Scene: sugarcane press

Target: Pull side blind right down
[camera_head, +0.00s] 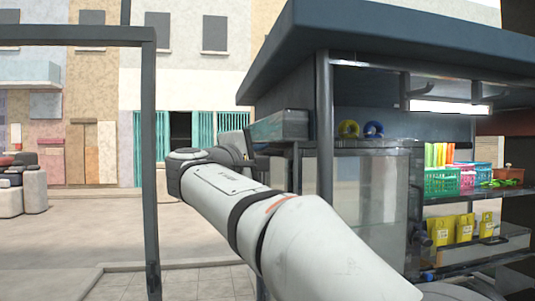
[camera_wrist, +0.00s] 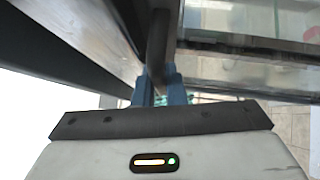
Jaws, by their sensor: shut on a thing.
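In the wrist view, the two blue-grey fingers of my gripper (camera_wrist: 160,86) are closed on a narrow dark strip-like piece (camera_wrist: 157,48). I cannot tell for sure whether this piece is part of the right side blind. No lowered blind sheet can be made out in the head view. There my arm reaches away to the left of the stall's dark post (camera_head: 325,130), and its far end is beside the metal and glass counter. My fingertips cannot be made out there.
The stall's dark roof (camera_head: 400,35) overhangs the counter. A glass case (camera_head: 365,195) stands just right of my arm. Shelves at the right hold a green basket (camera_head: 442,182) and yellow bags (camera_head: 465,228). A dark frame post (camera_head: 150,170) stands at the left, with open paving around it.

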